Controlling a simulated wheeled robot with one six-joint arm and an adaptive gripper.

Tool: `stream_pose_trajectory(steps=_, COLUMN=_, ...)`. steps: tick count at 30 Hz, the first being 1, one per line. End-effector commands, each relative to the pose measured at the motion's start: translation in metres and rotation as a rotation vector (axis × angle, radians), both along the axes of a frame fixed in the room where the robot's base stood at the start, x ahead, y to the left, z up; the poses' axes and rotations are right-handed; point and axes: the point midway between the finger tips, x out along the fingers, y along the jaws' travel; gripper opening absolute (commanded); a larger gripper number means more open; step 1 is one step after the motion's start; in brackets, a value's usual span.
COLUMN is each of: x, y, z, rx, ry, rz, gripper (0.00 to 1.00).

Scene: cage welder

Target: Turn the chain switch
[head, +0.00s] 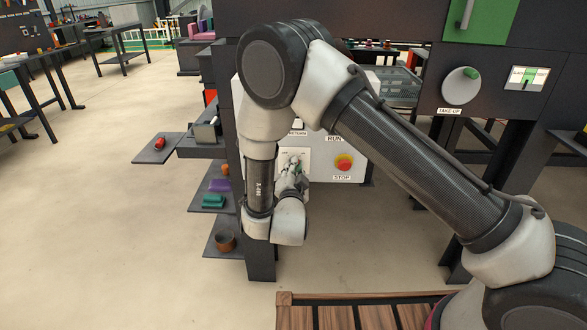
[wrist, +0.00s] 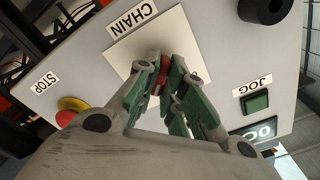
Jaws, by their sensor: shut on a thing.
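The chain switch (wrist: 193,68) is a small part with red on it. It stands on a white square plate (wrist: 190,30) beside the CHAIN label (wrist: 133,18) in the wrist view, where the picture is upside down. My gripper (wrist: 168,76) is shut on the switch, with a green-padded finger on each side. The fingers hide most of the switch, so I cannot tell its turn angle. In the head view my gripper (head: 295,166) meets the plate on the panel, and my arm covers much of the panel's left side.
A red STOP button (head: 344,162) on a yellow base sits right of the switch. A green JOG button (wrist: 256,103) and a black knob (wrist: 264,10) are on the same panel. Small shelves (head: 212,202) stick out left. Floor at left is open.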

Motion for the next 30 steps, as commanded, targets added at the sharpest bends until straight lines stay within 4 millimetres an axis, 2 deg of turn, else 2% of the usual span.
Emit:
stream_pose_trajectory(steps=5, x=-0.001, y=0.0, z=-0.001, rx=0.0, ry=0.002, rz=-0.001, gripper=0.0)
stream_pose_trajectory(steps=6, x=0.0, y=0.0, z=-0.001, rx=0.0, ry=0.002, rz=-0.001, gripper=0.14)
stream_pose_trajectory(steps=9, x=0.0, y=0.0, z=-0.001, rx=-0.001, ry=0.002, rz=-0.001, gripper=0.32)
stream_pose_trajectory(steps=20, x=-0.004, y=0.001, z=0.0, rx=-0.001, ry=0.001, rz=0.001, gripper=0.32)
stream_pose_trajectory(steps=30, x=-0.059, y=0.003, z=-0.001, rx=-0.002, ry=0.001, rz=0.003, gripper=0.32)
